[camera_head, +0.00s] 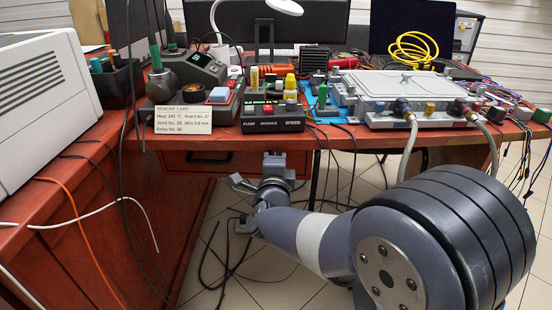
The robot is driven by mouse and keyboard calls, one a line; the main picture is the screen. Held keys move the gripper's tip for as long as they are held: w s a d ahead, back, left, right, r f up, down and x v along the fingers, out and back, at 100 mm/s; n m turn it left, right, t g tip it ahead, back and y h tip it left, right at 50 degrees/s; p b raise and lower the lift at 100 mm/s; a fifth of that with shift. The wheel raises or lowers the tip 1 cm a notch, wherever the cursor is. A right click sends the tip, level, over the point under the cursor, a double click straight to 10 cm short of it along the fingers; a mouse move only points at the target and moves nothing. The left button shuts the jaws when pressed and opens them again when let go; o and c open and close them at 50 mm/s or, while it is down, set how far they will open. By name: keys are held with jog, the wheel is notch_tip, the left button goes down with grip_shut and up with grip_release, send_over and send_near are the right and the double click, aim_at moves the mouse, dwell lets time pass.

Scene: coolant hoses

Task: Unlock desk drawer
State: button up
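The desk drawer (225,163) is a reddish-brown front under the tabletop, left of centre in the head view. A small dark fitting (197,157) shows at its left; I cannot tell whether it is a lock or a handle. No key can be made out. My gripper (273,162) is in front of the drawer's right part, just below the desk's front edge, and covers part of it. Its fingers are small and partly hidden, so I cannot tell whether they are open or touching anything.
The desk (335,137) carries a pump module (272,118), a rework card (183,118), a soldering station (195,68) and a coolant plate with hoses (410,90). A white machine (45,85) stands at left. Loose cables hang at left and lie on the tiled floor.

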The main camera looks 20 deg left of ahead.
jog(key=shift+s, duration=0.1)
jog(key=p+v, duration=0.2)
jog(key=v, duration=0.8)
jog(key=shift+s+d+p, duration=0.2)
jog(key=shift+s+p, duration=0.1)
jog(key=b+x, duration=0.2)
jog(key=x, duration=0.9)
jog(key=shift+b, duration=0.3)
jog(key=shift+s+a, duration=0.1)
jog(key=shift+s, duration=0.1)
